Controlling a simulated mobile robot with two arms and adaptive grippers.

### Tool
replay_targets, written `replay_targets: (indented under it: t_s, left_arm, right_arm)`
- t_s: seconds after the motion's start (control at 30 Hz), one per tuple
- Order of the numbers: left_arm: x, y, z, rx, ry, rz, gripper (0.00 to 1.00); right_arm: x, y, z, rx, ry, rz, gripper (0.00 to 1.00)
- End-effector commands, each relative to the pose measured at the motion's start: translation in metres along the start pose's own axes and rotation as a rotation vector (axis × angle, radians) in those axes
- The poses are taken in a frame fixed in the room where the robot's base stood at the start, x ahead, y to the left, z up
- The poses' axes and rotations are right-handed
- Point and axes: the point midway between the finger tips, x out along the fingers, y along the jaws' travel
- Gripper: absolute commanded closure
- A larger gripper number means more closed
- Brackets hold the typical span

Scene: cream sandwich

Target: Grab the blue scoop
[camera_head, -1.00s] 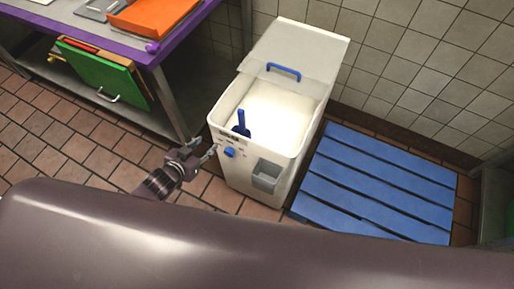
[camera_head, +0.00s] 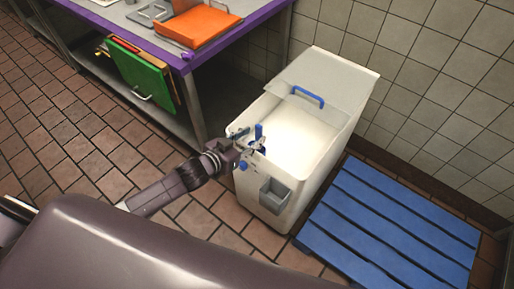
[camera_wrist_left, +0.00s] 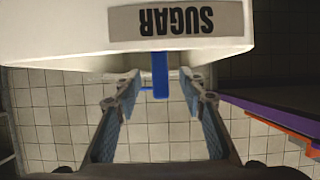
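The blue scoop (camera_head: 259,131) stands in the white sugar bin (camera_head: 318,140), its handle rising above the front left rim. In the left wrist view the blue handle (camera_wrist_left: 160,72) shows between my fingers, below the upside-down SUGAR label. My left gripper (camera_head: 254,144) is at the bin's front rim, close to the handle. Its fingers (camera_wrist_left: 159,82) are spread apart with a gap on each side of the handle. I cannot tell how deep the handle lies between them. The scoop's bowl is hidden. My right gripper is not in view.
The bin's clear lid (camera_head: 325,72) with a blue handle covers its back part. A grey holder (camera_head: 274,195) is on the bin's front. A blue pallet (camera_head: 395,225) lies to the right. A purple-edged table (camera_head: 240,38) with an orange tray stands behind left.

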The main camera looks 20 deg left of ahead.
Motion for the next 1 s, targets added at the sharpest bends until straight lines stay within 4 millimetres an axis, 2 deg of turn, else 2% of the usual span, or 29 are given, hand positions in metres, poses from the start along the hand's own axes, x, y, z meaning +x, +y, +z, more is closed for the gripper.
replay_targets:
  t_s: [0.13,0.43,0.77,1.0]
  left_arm:
    - [0.018,0.000,0.000,0.000,0.001,0.000,0.62]
    - [0.021,0.001,0.000,0.000,0.000,0.001,0.62]
    - [0.021,0.001,0.001,0.000,0.000,0.001,0.99]
    - [0.021,0.001,0.000,0.000,0.000,0.001,1.00]
  right_arm:
    - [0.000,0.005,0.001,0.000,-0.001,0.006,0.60]
    - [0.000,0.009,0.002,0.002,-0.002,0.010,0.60]
    - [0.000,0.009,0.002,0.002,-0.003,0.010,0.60]
    - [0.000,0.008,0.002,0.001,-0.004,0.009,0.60]
